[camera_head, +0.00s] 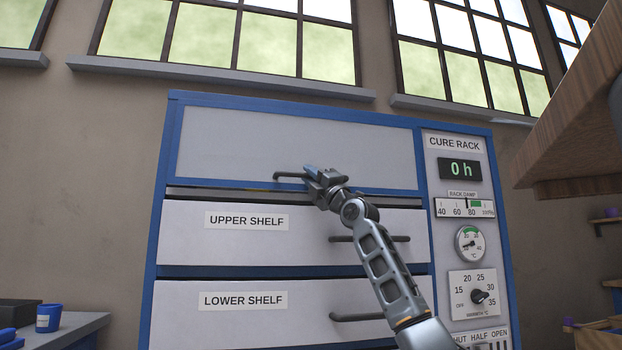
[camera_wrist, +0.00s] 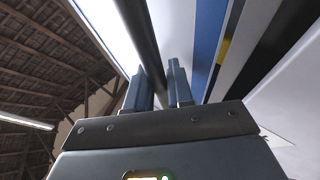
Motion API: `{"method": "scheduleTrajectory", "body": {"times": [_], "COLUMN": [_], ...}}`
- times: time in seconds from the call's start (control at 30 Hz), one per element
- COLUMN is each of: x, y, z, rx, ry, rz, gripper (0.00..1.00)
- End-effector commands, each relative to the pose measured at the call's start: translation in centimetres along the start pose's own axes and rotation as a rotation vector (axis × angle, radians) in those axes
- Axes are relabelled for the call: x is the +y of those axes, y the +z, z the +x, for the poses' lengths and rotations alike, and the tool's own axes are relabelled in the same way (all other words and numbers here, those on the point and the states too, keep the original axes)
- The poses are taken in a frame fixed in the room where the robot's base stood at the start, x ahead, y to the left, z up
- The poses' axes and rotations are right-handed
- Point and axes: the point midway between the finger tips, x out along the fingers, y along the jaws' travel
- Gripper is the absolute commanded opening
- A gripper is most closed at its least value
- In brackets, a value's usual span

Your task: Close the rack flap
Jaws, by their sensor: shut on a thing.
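The rack flap is the wide grey panel (camera_head: 290,145) at the top of the blue cure rack (camera_head: 160,230) in the head view. It looks nearly flush with the frame, with a dark gap along its lower edge. Its dark bar handle (camera_head: 285,175) sits low on the panel. My gripper (camera_head: 312,175) is at the right part of this handle and shut on it. In the wrist view, the handle bar (camera_wrist: 140,40) runs between the two fingers of my gripper (camera_wrist: 160,80). The handle's right end is hidden by my gripper.
Below the flap are the upper shelf drawer (camera_head: 260,245) and lower shelf drawer (camera_head: 230,325), each with a bar handle. A control panel (camera_head: 462,220) is on the right. A wooden top (camera_head: 575,120) juts in at upper right; a bench with a blue cup (camera_head: 48,318) stands at left.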

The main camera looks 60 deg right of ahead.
Motion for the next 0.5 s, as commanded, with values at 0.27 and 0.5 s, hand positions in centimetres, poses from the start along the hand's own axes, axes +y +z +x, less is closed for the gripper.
{"method": "scheduleTrajectory", "body": {"times": [0.27, 0.5], "x": [-0.48, -0.53], "y": [0.06, 0.05], "z": [0.12, 0.03], "rx": [-0.001, -0.001], "ry": [-0.011, -0.012], "rz": [0.002, 0.001], "gripper": [0.0, 0.27]}}
